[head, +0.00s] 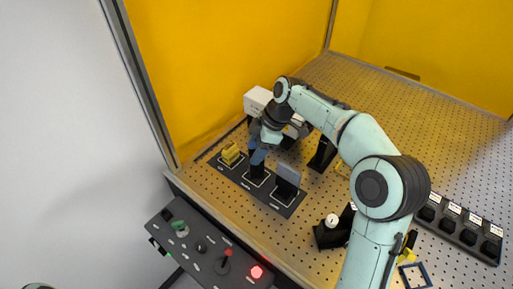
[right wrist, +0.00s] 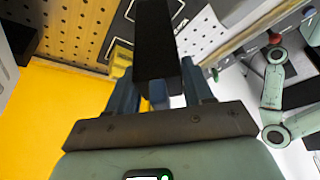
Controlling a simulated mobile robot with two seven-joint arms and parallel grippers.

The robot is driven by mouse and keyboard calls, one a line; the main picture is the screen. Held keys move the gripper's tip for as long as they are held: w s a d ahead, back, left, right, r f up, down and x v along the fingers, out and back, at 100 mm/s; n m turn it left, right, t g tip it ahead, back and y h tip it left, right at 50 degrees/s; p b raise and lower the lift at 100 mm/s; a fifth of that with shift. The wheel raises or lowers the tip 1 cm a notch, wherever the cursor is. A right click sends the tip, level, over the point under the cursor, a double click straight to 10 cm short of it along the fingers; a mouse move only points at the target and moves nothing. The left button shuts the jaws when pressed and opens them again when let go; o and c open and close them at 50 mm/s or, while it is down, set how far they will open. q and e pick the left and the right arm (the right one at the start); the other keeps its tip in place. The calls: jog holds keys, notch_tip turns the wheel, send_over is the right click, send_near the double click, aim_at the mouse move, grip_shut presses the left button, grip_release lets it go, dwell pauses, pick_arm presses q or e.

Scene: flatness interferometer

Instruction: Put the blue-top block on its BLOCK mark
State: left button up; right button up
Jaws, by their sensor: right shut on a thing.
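My right gripper (head: 259,152) reaches down over the black base plate (head: 222,168) and is shut on a dark block (head: 257,171), taken as the blue-top block. The block's top is hidden between the blue fingers. The block hangs upright at the middle white-outlined mark (head: 247,185); whether it touches the plate I cannot tell. In the right wrist view the dark block (right wrist: 154,40) sticks out between the fingers. The mark labels are too small to read. My left gripper is not in view.
A yellow block (head: 231,153) stands on the left mark. A grey upright plate on a black holder (head: 287,178) stands close on the right. A white box (head: 257,100) is behind. A control panel (head: 205,250) lies in front; the perforated table is free at the back right.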

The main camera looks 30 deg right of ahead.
aim_at(255, 142)
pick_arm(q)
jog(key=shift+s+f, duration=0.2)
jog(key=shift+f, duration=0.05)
pick_arm(e)
jog(key=shift+f, duration=0.4)
jog(key=o, duration=1.4)
jog(key=shift+c, duration=0.2)
jog(key=shift+r+p, duration=0.95)
jog(key=shift+r, duration=1.3)
jog(key=shift+r+p, duration=0.6)
jog(key=shift+r, duration=0.7)
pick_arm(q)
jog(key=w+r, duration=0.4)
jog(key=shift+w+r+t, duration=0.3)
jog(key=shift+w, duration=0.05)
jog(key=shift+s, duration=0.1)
pick_arm(e)
jog(key=shift+f, duration=0.1)
